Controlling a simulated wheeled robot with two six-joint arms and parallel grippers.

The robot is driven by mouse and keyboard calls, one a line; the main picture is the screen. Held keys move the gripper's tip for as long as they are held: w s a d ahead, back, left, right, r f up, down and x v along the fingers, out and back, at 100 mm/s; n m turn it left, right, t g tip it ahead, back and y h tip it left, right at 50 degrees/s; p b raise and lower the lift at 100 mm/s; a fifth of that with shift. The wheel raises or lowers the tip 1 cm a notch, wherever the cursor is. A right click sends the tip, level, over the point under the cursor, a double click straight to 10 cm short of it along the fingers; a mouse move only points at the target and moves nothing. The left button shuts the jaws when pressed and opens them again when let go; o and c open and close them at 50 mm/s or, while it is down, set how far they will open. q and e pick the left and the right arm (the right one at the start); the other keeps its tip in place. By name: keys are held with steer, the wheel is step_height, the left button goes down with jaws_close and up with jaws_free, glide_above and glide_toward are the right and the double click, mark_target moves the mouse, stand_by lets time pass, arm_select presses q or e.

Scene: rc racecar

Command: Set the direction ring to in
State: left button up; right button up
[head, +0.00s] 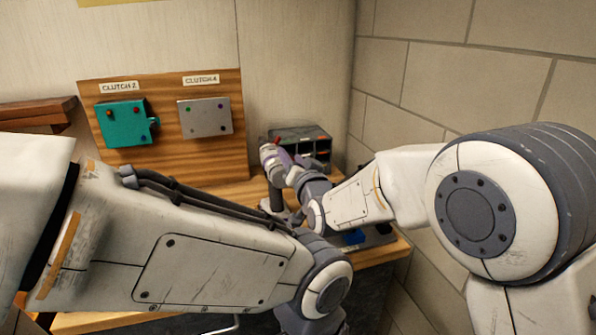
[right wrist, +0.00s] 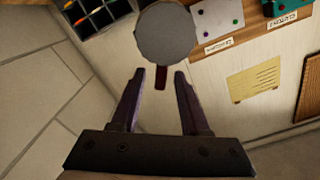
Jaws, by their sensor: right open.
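A grey round disc (right wrist: 168,32) with a dark red tab (right wrist: 161,84) at its edge shows in the right wrist view. I cannot tell for sure whether this is the direction ring, and no "in" mark is readable. My right gripper (right wrist: 160,76) is open, with the tab in line between its two fingers; I cannot tell whether they touch it. In the head view my right gripper (head: 279,158) is small and partly hidden by its own wrist, at the bench's back right. My left arm crosses the front, and its gripper is out of view.
A wooden board (head: 165,150) holds a teal box (head: 120,122) labelled CLUTCH 2 and a silver box (head: 205,118) labelled CLUTCH 4. A dark compartment rack (head: 310,140) stands behind my right gripper. A block wall (head: 425,80) bounds the right. Something blue (head: 354,237) lies on the bench.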

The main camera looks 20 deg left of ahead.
steer(key=b+v, duration=0.1)
steer(key=v, duration=0.6)
steer(key=shift+d+b, duration=0.15)
steer(key=shift+b, duration=0.15)
steer(key=shift+s, duration=0.15)
steer(key=s+d+f+g+h, duration=0.1)
steer(key=d+f+g+h, duration=0.2)
steer(key=d+f, duration=0.55)
steer(key=d+f+g+h, duration=0.2)
steer(key=d+f+h, duration=0.3)
steer(key=d, duration=0.6)
steer(key=s+d+f+g+h, duration=0.1)
steer(key=s+d+f+g, duration=0.35)
steer(key=s+d, duration=0.35)
steer(key=s+d+f+g+h, duration=0.1)
steer(key=s+d+f+g, duration=0.2)
steer(key=s+d+f, duration=0.35)
steer(key=s+a+r+n+g+y+p, duration=0.1)
steer(key=s+a+r+n+p, duration=0.3)
steer(key=s+a+r, duration=0.7)
steer(key=s+a+n+g, duration=0.1)
steer(key=s+a+n, duration=0.1)
steer(key=s, duration=0.2)
steer(key=shift+s+r+n+p, duration=0.25)
steer(key=shift+r+n+p, duration=0.05)
steer(key=shift+r+p, duration=0.1)
